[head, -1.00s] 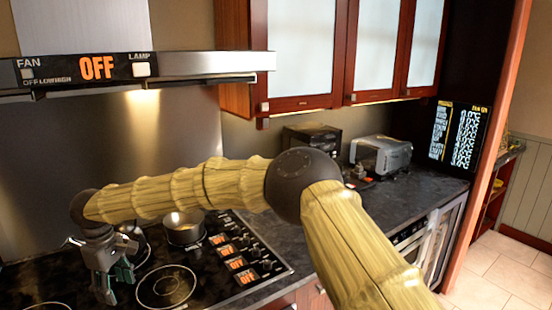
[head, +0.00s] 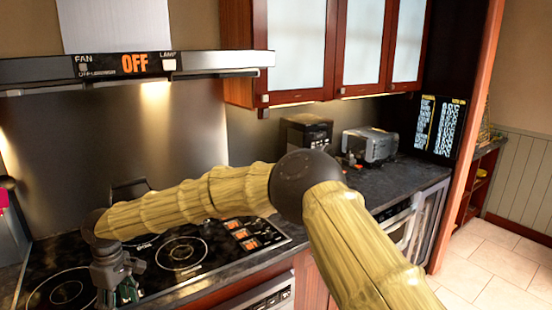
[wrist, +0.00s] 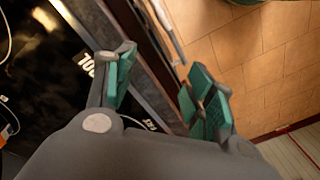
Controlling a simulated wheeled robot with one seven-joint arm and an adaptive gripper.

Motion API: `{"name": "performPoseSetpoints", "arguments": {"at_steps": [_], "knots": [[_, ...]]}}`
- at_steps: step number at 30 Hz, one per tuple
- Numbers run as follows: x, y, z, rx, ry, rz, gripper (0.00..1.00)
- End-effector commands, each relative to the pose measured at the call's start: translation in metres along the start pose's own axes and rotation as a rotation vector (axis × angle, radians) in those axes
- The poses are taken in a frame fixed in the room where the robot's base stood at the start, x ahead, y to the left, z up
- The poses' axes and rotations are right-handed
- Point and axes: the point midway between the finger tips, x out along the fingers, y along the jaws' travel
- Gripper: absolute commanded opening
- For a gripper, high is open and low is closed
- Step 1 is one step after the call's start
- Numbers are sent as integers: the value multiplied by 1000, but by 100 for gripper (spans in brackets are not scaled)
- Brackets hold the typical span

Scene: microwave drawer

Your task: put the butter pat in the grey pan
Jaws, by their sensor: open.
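My gripper (head: 120,294) is low at the left in the head view, over the front of the black cooktop. In the wrist view my gripper (wrist: 158,88) is open, with green pads apart and nothing between them. Beneath it are the cooktop's front edge and the floor. I cannot make out the butter pat in either view. The grey pan is not clearly visible now; my arm covers part of the cooktop. A dark shape (head: 128,186) shows just above my arm, and I cannot tell what it is.
The cooktop (head: 145,272) has bare burner rings and orange displays. A black appliance (head: 305,133) and a grey toaster (head: 369,147) stand at the back of the right counter. The range hood (head: 200,63) and cabinets hang above. Tiled floor lies at right.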

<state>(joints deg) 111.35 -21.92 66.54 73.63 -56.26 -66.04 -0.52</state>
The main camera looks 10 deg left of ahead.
Motion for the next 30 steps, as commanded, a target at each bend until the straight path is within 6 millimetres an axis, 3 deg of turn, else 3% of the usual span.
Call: {"name": "performPoseSetpoints", "arguments": {"at_steps": [8,14,21,26,30], "knots": [[68,-9,39,46,37,-89,54],[147,-21,101,151,78,-195,54],[245,-45,214,400,133,-319,54],[296,-63,301,612,156,-353,54],[329,-79,383,816,164,-342,54]]}}
